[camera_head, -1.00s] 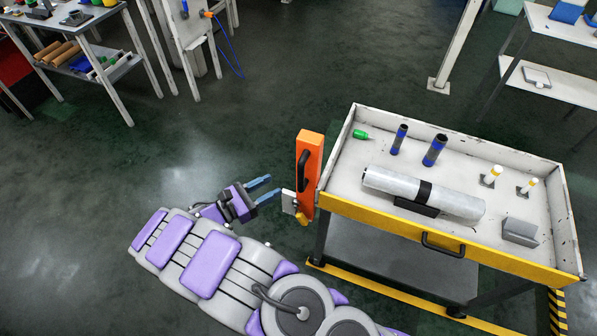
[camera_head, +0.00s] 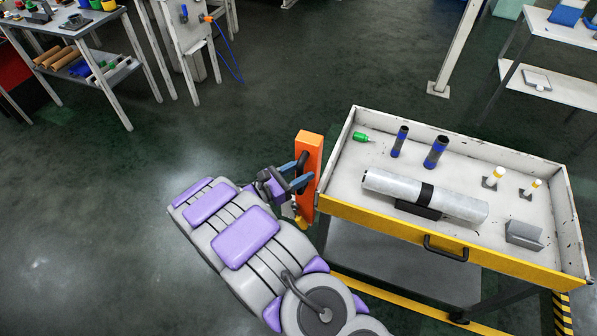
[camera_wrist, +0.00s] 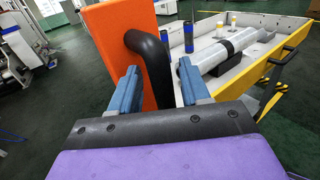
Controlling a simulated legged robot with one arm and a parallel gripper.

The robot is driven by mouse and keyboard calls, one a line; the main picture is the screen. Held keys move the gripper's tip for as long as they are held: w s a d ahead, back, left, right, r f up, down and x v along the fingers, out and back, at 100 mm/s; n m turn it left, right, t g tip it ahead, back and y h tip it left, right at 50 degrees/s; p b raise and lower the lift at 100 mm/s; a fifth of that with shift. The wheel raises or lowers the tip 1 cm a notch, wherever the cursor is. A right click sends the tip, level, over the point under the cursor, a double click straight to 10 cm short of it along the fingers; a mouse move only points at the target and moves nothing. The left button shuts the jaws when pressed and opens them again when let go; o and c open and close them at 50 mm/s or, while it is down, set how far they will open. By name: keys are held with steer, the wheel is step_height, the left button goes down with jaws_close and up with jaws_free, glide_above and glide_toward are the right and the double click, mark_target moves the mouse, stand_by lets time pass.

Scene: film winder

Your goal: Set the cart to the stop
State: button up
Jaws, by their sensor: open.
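The cart (camera_head: 440,262) is a white-walled tray with a yellow front edge, standing on dark legs above a lower shelf. An orange upright panel (camera_head: 313,150) with a black bar handle (camera_head: 301,165) is at its left end. My gripper (camera_head: 302,175) is at that handle. In the wrist view my gripper (camera_wrist: 158,75) is open, with the black handle (camera_wrist: 150,50) between its two blue fingers, not clamped. Whether a finger touches it I cannot tell. A yellow-and-black striped piece (camera_head: 561,312) shows at the lower right; whether it is the stop is unclear.
The tray carries a large silver roll (camera_head: 425,195), blue-black cylinders (camera_head: 436,152), a green bottle (camera_head: 361,137), white-yellow pegs and a grey block (camera_head: 524,235). A white post (camera_head: 458,50) and shelves stand behind.

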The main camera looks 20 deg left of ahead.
jaws_close()
stand_by(0.3)
steer(key=shift+d+r, duration=0.1)
